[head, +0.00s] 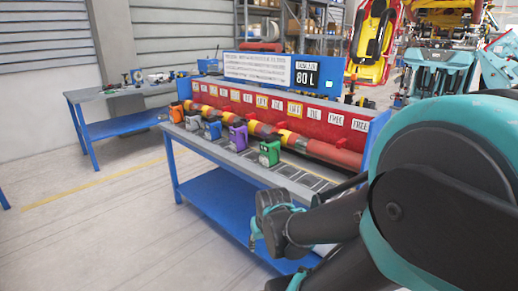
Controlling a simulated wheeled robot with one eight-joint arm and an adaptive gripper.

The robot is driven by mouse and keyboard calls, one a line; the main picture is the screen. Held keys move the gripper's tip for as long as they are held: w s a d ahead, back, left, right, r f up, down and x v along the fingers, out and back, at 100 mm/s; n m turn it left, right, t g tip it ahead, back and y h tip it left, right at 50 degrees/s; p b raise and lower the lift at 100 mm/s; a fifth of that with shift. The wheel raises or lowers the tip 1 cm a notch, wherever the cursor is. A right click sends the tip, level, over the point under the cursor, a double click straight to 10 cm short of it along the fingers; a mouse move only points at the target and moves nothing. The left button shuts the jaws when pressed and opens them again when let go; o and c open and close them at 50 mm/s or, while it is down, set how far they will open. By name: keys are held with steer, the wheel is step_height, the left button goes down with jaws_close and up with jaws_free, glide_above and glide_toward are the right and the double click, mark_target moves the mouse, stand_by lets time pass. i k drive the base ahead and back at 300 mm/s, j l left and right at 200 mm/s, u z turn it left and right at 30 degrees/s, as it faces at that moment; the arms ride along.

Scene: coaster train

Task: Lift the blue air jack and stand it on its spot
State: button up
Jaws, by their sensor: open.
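My gripper (268,218) is low in the middle, in front of the bench's near right part. It is open and empty, and well apart from the blue jack, which is to its upper left. My arm hides part of the bench's right end. Dark outlined spots (300,178) show on the bench top to the right of the jacks. I cannot tell which one belongs to the blue jack.
A second bench (105,93) stands left. Floor at left is clear.

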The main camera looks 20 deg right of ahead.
mark_target(214, 128)
steer(key=i+j+z, duration=0.15)
steer(key=i+j, duration=0.5)
steer(key=i, duration=0.25)
steer(key=i+j+z, duration=0.2)
steer(key=i+j, duration=0.55)
steer(key=i, duration=0.15)
